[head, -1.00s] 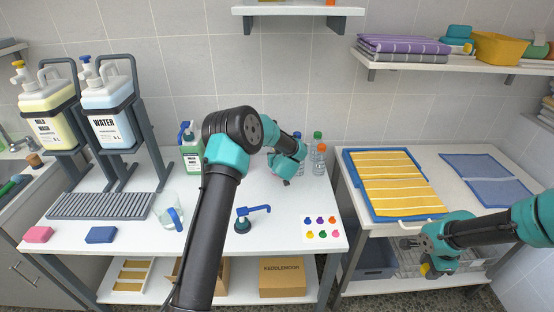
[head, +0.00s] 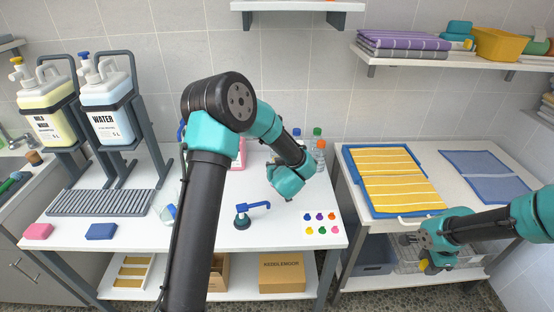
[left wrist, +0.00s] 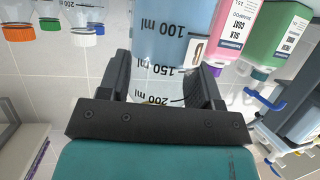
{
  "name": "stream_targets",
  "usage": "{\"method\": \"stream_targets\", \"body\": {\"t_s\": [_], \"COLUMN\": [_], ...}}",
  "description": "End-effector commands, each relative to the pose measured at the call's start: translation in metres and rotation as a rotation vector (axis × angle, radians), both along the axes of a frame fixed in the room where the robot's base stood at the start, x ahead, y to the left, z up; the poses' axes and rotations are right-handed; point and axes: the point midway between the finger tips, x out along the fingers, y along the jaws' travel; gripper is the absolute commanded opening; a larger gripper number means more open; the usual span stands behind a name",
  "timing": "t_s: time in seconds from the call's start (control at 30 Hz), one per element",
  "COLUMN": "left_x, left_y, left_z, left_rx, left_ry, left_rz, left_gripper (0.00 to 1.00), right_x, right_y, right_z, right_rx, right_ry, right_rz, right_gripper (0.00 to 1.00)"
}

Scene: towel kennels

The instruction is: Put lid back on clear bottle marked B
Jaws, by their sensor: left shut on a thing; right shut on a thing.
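In the left wrist view, my left gripper (left wrist: 164,80) is shut with one dark finger on each side of a clear bottle (left wrist: 172,40). The bottle has ml marks and bluish contents. A label shows partly at its side, but I cannot read its letter. The bottle's mouth is hidden behind the gripper. In the head view, my left gripper is mostly hidden behind its own teal wrist, above the white table. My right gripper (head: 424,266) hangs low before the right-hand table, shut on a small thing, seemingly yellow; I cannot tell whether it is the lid.
Bottles with blue, green and orange caps (head: 320,157) stand at the table's back. A pink shampoo bottle (left wrist: 234,28) and a green one (left wrist: 276,36) are near. A blue pump (head: 243,221) and coloured dots (head: 320,229) are in front. Towels (head: 400,190) lie right.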

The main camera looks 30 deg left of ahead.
Motion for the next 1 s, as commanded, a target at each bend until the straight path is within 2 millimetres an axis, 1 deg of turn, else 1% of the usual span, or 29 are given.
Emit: {"method": "stream_targets", "body": {"t_s": [0.1, 0.2, 0.67, 0.7, 1.0], "left_x": [-0.0104, -0.0140, -0.0148, -0.0147, -0.0147], "left_y": [-0.0064, -0.0087, -0.0090, -0.0089, -0.0089], "left_z": [0.0014, 0.0021, 0.0018, 0.0017, 0.0017], "left_rx": [0.000, 0.001, 0.000, 0.001, 0.001], "left_ry": [0.000, -0.001, -0.001, -0.001, -0.001], "left_rz": [0.000, 0.000, 0.000, 0.000, 0.000], "left_gripper": [0.36, 0.36, 0.36, 0.57, 0.28], "right_x": [0.0000, 0.0000, 0.0000, 0.0000, 0.0000], "right_y": [0.0000, 0.0000, 0.0000, 0.0000, 0.0000], "right_z": [0.0000, 0.0000, 0.0000, 0.0000, 0.0000], "right_rx": [0.000, 0.000, 0.000, 0.000, 0.000], "right_ry": [0.000, 0.000, 0.000, 0.000, 0.000], "right_rz": [0.000, 0.000, 0.000, 0.000, 0.000], "right_gripper": [0.17, 0.17, 0.17, 0.17, 0.17]}}
